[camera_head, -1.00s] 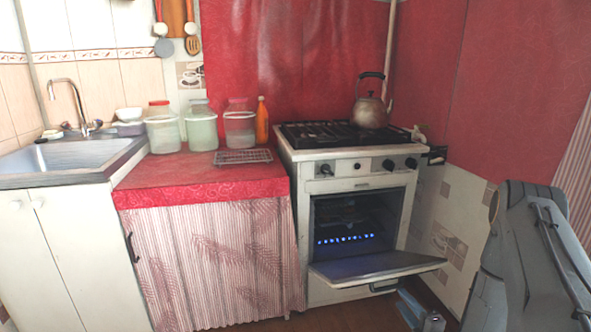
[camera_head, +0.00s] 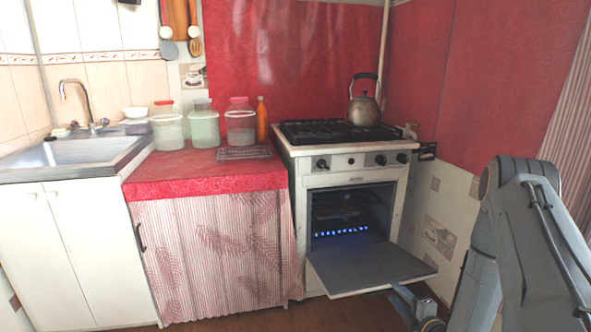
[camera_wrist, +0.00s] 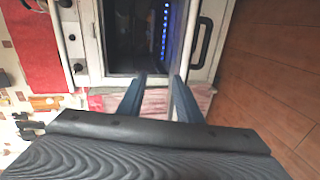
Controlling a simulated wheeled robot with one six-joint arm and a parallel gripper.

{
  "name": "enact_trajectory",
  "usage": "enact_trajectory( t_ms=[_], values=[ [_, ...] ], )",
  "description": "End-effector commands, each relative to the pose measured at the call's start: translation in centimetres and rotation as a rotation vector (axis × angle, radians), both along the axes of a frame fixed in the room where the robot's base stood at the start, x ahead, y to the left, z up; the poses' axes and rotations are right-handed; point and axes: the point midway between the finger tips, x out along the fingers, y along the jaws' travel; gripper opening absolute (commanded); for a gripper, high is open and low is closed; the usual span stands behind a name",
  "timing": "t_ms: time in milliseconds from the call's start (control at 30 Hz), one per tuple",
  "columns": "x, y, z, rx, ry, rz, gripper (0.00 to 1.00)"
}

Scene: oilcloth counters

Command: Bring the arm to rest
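My gripper shows in the wrist view (camera_wrist: 158,80) as two dark blue fingers with a gap between them, open and with nothing seen in the gap. In the head view my grey arm fills the lower right, and part of its end (camera_head: 408,303) shows low beside the front right corner of the oven door. The oven door (camera_head: 362,265) hangs open on the white stove (camera_head: 299,200). In the wrist view the oven opening lies beyond the fingertips; I cannot tell the distance to the door.
Blue flames (camera_head: 341,232) burn in the oven. A kettle (camera_head: 363,109) stands on the stove top. Left of the stove, a red-covered counter (camera_head: 180,180) holds jars, an orange bottle (camera_head: 262,120) and a wire rack (camera_head: 244,153). A sink (camera_head: 80,152) is farther left. Wooden floor shows in front.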

Motion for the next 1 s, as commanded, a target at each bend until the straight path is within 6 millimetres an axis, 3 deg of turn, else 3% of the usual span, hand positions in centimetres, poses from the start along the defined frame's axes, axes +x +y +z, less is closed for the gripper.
enact_trajectory(
  t_ms=[267, 400, 567, 767, 1000],
  values=[
    [2.4, 1.3, 2.7, 0.047, 0.155, -0.029, 0.32],
    [3.4, 2.6, 5.3, 0.096, 0.281, -0.078, 0.32],
    [3.2, 4.6, 8.7, 0.174, 0.441, -0.172, 0.32],
    [0.8, 7.4, 13.2, 0.288, 0.626, -0.325, 0.32],
    [-5.1, 11.3, 18.5, 0.443, 0.824, -0.539, 0.32]
  ],
)
